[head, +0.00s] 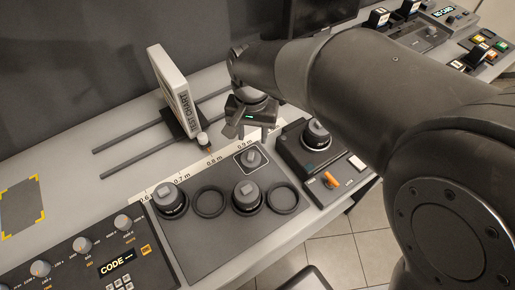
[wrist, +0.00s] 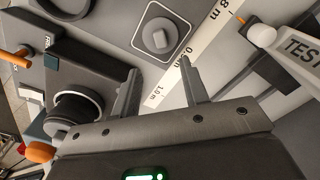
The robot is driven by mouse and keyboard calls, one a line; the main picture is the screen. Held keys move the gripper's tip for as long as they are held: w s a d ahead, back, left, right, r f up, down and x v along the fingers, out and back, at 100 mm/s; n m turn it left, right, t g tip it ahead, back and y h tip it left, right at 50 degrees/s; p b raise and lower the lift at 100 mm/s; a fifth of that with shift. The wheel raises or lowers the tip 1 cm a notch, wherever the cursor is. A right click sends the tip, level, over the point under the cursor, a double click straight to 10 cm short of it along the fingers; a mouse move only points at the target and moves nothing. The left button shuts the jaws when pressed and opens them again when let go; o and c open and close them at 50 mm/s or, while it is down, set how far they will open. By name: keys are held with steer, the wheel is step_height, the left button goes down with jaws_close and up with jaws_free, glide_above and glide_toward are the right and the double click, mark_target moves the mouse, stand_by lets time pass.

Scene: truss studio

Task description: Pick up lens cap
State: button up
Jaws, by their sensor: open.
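A small dark grey round piece with a square knob, which looks like a lens cap, sits on a white-outlined square pad; it shows in the head view (head: 251,157) and the wrist view (wrist: 159,38). Similar grey knobbed tops sit on the left lens (head: 168,200) and the right lens (head: 247,198) on the dark mat. My gripper (head: 251,130) is open and empty, above the bench behind the pad. In the wrist view, its fingers (wrist: 161,82) are apart over the scale strip, with the knobbed piece beyond them.
The dark mat (head: 215,240) also holds empty rings, one (head: 209,202) between the lenses. A dark camera-like unit (head: 309,152) stands right of the pad. The test chart (head: 173,88) stands on rails to the left. The code panel (head: 92,257) is front left.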

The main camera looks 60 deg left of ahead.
mark_target(251, 153)
steer(key=f, duration=0.7)
steer(key=shift+s, duration=0.35)
steer(key=shift+r, duration=0.1)
jaws_close()
